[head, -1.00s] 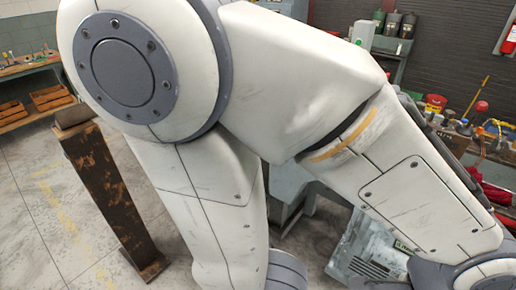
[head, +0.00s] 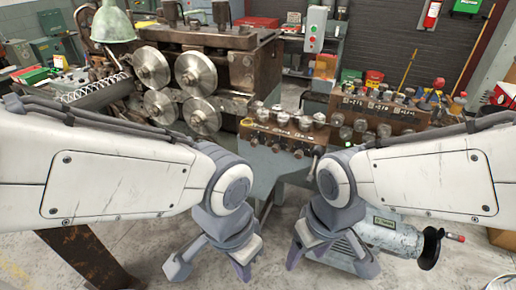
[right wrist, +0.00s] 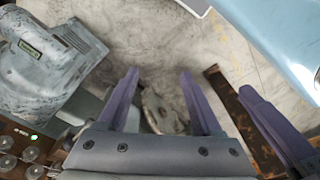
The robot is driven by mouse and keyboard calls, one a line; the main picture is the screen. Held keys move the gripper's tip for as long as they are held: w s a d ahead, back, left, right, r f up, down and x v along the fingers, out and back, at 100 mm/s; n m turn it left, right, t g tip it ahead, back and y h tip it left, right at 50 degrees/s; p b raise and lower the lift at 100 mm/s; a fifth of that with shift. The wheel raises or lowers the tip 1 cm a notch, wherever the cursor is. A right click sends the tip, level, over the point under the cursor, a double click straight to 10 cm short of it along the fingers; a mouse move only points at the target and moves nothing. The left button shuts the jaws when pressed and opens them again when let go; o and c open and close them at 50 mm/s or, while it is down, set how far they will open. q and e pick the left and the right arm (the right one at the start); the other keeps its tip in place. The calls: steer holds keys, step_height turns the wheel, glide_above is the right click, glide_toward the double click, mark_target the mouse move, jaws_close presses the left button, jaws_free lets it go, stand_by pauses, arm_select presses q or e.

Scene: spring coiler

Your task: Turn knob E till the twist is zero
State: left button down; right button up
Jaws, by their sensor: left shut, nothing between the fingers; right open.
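Knobs stand in rows on a rusty brown control block (head: 378,106) at the right in the head view; which one is knob E I cannot tell, and no twist reading is legible. A second block (head: 283,141) with knobs sits at the middle. The right wrist view shows several knobs (right wrist: 8,163) at its lower left. My left gripper (head: 242,272) is shut and empty, low in front of the machine. My right gripper (right wrist: 158,78) is open and empty, pointing down over the floor, apart from the knobs.
A coiling machine with steel rollers (head: 152,68) stands behind my left arm. A grey unit (head: 385,235) with a handwheel (head: 430,247) is below my right forearm. A rusty post (head: 85,262) stands at lower left. Open floor lies between the grippers.

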steer(key=w+d+f+m+t, duration=0.2)
steer(key=w+d+f+m, duration=0.15)
steer(key=w+d, duration=0.45)
steer(key=t+h, duration=0.1)
steer(key=t, duration=0.8)
glide_toward(275, 151)
steer(key=d+f, duration=0.1)
steer(key=d, duration=0.1)
steer(key=a+f+n+t+h, duration=0.1)
steer(key=a+f+t+h, duration=0.3)
steer(key=a+t+h, duration=0.15)
steer(key=p+x, duration=0.1)
steer(key=x, duration=0.2)
steer(key=p+x, duration=0.1)
steer(key=x, duration=0.2)
steer(key=p+x, duration=0.1)
steer(key=x, duration=0.1)
steer(key=shift+w+d, duration=0.3)
steer(key=shift+d, duration=0.2)
steer(key=shift+w+d+f, duration=0.1)
steer(key=shift+w+d, duration=0.1)
steer(key=shift+w, duration=0.4)
